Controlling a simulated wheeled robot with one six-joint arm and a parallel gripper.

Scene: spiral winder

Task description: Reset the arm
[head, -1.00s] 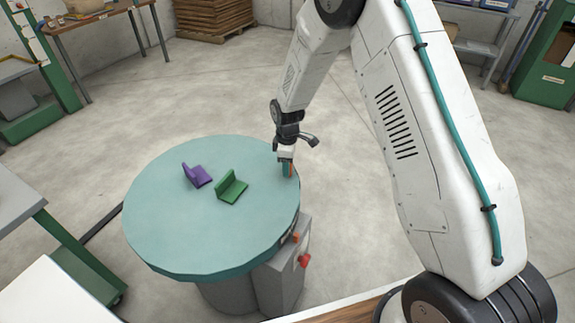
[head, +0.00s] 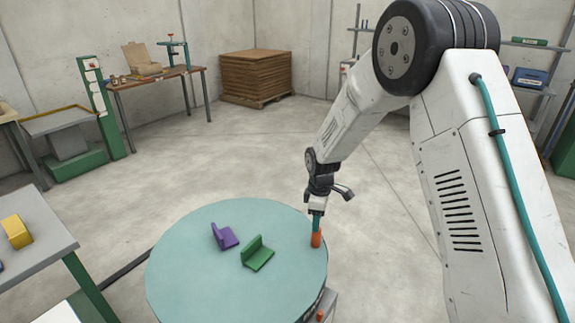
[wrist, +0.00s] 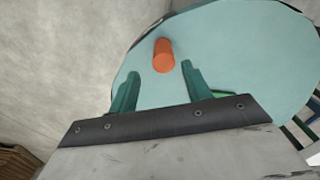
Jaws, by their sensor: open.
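My gripper (head: 317,222) is over the right edge of the round teal turntable (head: 200,275), pointing down. In the wrist view its two teal fingers (wrist: 160,70) are spread apart with nothing between them. An orange cylinder (head: 316,240) stands on the turntable just below the fingertips. In the wrist view the cylinder (wrist: 164,55) shows just beyond the fingertips, apart from both.
A purple angled piece (head: 225,237) and a green one (head: 258,254) sit on the turntable, left of the cylinder. A grey table with a yellow block (head: 16,231) is at left. A workbench (head: 160,77) and stacked boards (head: 256,76) stand behind. Open floor lies between.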

